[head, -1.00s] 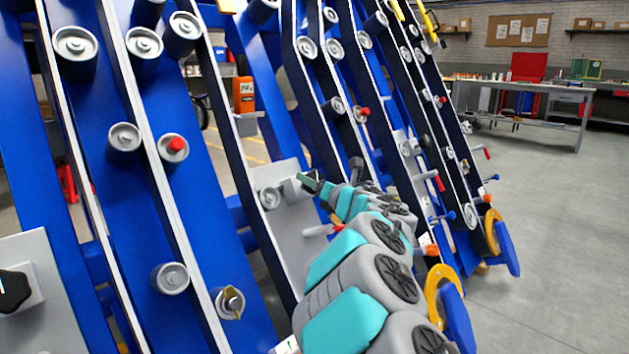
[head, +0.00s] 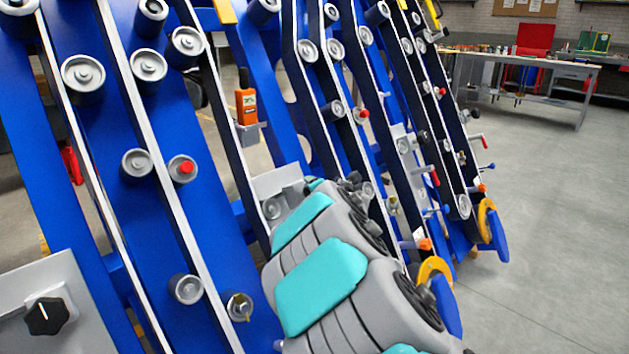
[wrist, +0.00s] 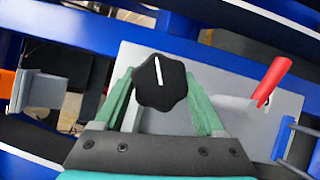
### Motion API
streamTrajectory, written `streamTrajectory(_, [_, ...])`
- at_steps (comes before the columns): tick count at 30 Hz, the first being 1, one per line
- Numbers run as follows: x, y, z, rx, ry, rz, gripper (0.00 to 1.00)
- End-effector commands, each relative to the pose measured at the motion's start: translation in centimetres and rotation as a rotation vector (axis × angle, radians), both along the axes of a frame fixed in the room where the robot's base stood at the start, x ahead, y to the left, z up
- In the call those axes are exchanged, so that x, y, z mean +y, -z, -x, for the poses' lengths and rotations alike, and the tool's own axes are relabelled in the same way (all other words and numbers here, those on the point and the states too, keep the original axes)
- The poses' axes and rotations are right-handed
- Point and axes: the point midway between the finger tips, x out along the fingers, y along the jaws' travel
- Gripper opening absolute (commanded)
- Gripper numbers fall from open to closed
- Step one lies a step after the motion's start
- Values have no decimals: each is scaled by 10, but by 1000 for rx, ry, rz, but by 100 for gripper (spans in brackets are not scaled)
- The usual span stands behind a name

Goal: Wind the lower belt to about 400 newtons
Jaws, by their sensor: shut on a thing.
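In the wrist view my gripper (wrist: 160,78) has its two green fingers on either side of a black lobed knob (wrist: 160,92), shut on it. The knob carries a white pointer line, pointing nearly straight up in the picture. It sits on a light grey plate (wrist: 225,88). In the head view that plate (head: 277,183) shows partly behind my arm, and my gripper and the knob are hidden. White-edged belts (head: 185,225) run down the blue frame over grey rollers; I cannot tell which is the lower belt. An orange handheld meter (head: 246,107) stands on a grey bracket; its reading is too small to read.
A red handle (wrist: 273,78) sticks up from the plate right of the knob. Another black knob (head: 46,316) is on a grey box at lower left. Orange-and-blue wheels (head: 490,228) stand at the frame's right. Open floor (head: 545,210) and a workbench (head: 520,62) lie beyond.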

Motion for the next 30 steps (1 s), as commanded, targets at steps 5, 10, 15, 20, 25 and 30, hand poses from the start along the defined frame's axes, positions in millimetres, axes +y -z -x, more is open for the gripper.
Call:
streamTrajectory(5, [0,-3,0,31,25,-33,17])
streamTrajectory(10, [0,-1,0,43,35,-45,17])
streamTrajectory(15, [0,-1,0,44,37,-47,17])
streamTrajectory(20, [0,-1,0,44,37,-47,17])
streamTrajectory(25, [0,0,0,44,36,-46,87])
streamTrajectory(30, [0,0,0,44,36,-45,100])
